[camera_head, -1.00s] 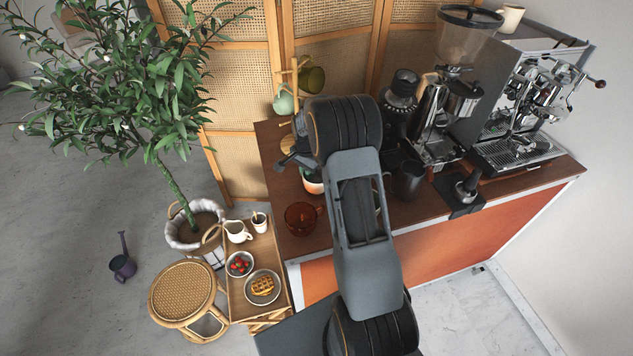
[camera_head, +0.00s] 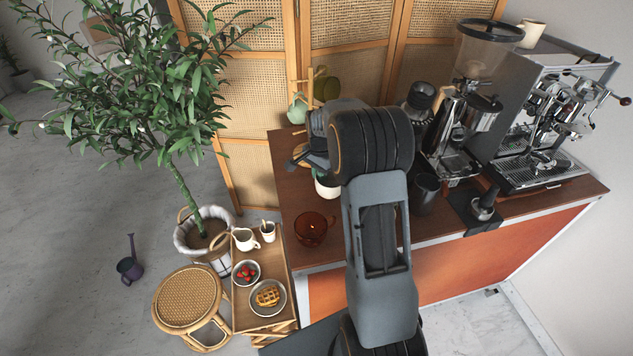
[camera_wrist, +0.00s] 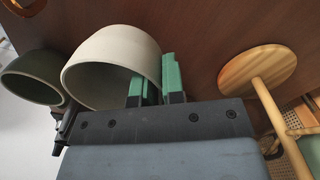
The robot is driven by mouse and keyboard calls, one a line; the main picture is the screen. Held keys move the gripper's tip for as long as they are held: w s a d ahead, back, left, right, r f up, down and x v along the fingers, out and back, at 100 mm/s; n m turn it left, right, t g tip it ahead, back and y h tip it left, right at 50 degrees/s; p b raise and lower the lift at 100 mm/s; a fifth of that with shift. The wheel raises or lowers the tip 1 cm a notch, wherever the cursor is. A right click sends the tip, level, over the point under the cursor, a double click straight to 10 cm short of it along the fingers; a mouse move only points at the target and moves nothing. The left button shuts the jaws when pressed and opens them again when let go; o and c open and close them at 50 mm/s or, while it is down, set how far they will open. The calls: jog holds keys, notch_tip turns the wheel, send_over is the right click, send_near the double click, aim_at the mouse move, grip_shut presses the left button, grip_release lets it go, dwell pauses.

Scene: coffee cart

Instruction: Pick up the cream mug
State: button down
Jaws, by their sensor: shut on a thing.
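The cream mug (camera_wrist: 115,62) shows large in the wrist view, its open mouth facing the camera. My gripper (camera_wrist: 157,82) is shut on its wall at the right side of the rim. One green finger pad lies at the mouth and the other just outside the wall. In the head view, my gripper (camera_head: 312,156) is over the left part of the counter, mostly hidden by my arm. A pale cup (camera_head: 326,189) shows just below it, partly covered; I cannot tell whether it is the held mug. Whether the mug touches the counter is unclear.
A dark green mug (camera_wrist: 32,80) is close beside the cream mug. The wooden stand's round base (camera_wrist: 258,68) is on the other side. An amber glass cup (camera_head: 313,229) stands near the counter's front left. Another cream cup (camera_head: 531,33) stands on the espresso machine (camera_head: 545,110).

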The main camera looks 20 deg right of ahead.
jog(key=s+a+r+b, duration=0.2)
jog(key=s+r, duration=0.6)
jog(key=s, duration=0.4)
jog(key=shift+s+a+r+b, duration=0.15)
jog(key=shift+a+b, duration=0.2)
jog(key=shift+b, duration=0.2)
dwell(0.3)
